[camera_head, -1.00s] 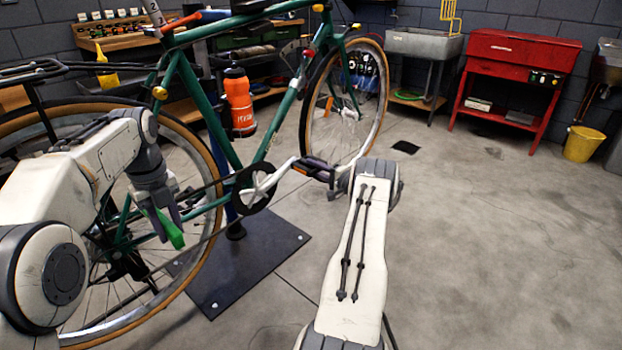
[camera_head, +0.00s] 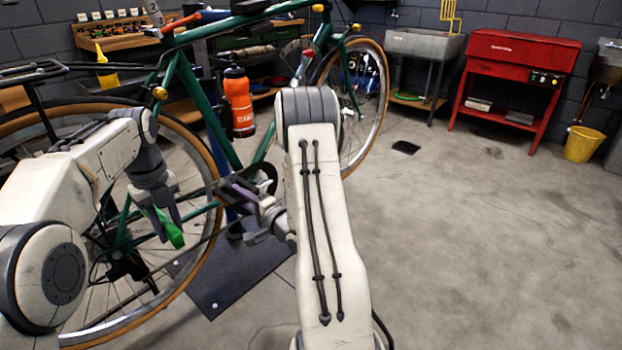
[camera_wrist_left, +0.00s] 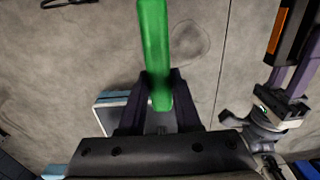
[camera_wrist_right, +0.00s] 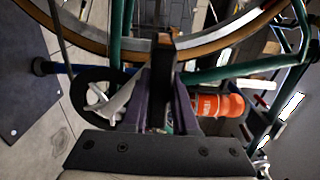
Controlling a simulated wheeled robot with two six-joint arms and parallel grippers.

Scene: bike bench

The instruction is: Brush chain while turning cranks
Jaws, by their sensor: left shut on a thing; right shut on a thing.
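My left gripper (camera_head: 168,222) is shut on a green brush (camera_head: 174,234) beside the rear wheel; the brush also fills the middle of the left wrist view (camera_wrist_left: 154,45). Its bristles are not visible, and I cannot tell whether it touches the chain. My right gripper (camera_head: 242,194) is shut on the black pedal (camera_wrist_right: 162,48), which has an orange reflector visible in the left wrist view (camera_wrist_left: 278,32). The dark chainring (camera_wrist_right: 92,92) and silver crank arm (camera_wrist_right: 118,104) show in the right wrist view. My right arm partly hides the crank area in the head view.
The green bike frame (camera_head: 192,88) stands over a dark base plate (camera_head: 228,284). An orange bottle (camera_head: 239,100) is by the frame. A sink (camera_head: 424,44), red cabinet (camera_head: 520,50) and yellow bucket (camera_head: 583,144) stand at the back. The floor on the right is clear.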

